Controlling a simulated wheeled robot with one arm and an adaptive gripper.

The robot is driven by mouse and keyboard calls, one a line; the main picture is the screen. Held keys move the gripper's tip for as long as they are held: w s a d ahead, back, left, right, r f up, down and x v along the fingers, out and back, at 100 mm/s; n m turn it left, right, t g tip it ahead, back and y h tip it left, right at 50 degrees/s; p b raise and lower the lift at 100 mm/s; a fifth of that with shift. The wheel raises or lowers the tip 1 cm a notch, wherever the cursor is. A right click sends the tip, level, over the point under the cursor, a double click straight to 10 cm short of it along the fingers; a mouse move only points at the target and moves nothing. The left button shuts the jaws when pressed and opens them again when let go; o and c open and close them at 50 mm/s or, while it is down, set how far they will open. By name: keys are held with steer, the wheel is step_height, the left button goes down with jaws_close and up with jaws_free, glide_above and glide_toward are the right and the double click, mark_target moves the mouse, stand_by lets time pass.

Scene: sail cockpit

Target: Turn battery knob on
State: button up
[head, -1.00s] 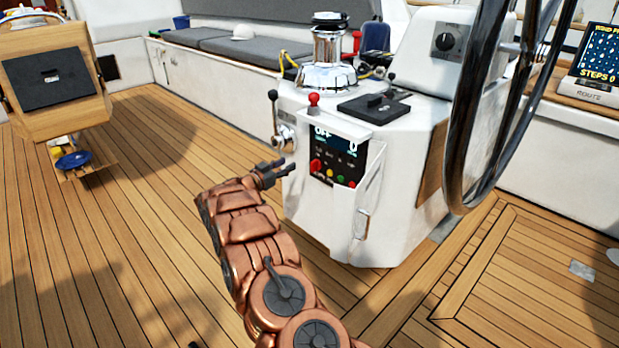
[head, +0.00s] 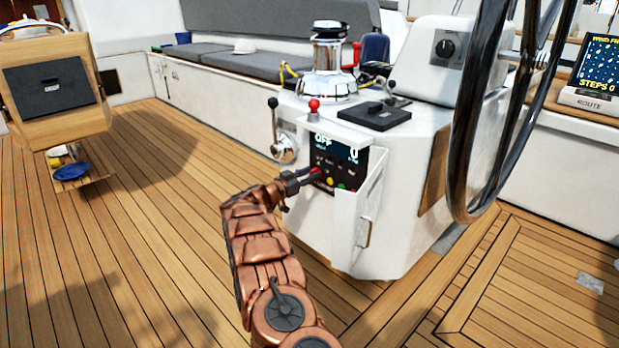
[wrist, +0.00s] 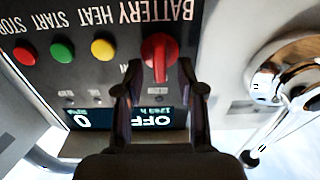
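The red battery knob (wrist: 159,47) sits under the word BATTERY on a black panel (wrist: 215,45), which appears upside down in the wrist view. In the head view the panel (head: 338,163) is on the front of the white pedestal, with OFF and 0 on its display. My gripper (head: 312,178) is at the panel's lower left, in front of the knob, which it largely hides there. In the wrist view my gripper (wrist: 160,68) is open, with one fingertip on each side of the knob. I see small gaps, but cannot tell whether either finger touches it.
Yellow (wrist: 102,49), green (wrist: 62,51) and red (wrist: 25,54) buttons sit in a row beside the knob. A chrome lever mount (wrist: 285,75) is close by on the other side. An open white panel door (head: 368,205) and a large wheel (head: 470,130) stand to the right.

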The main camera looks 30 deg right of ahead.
jaws_close()
stand_by(0.4)
stand_by(0.4)
steer(key=shift+s+d+f+m+b, duration=0.15)
steer(key=shift+m+b, duration=0.6)
steer(key=shift+m, duration=2.2)
steer(key=shift+s+a+f+m+b, duration=0.2)
steer(key=shift+m+b, duration=0.55)
steer(key=shift+m, duration=2.25)
steer(key=shift+s+d+f+m+b, duration=0.2)
steer(key=shift+m+b, duration=0.55)
steer(key=shift+m, duration=2.2)
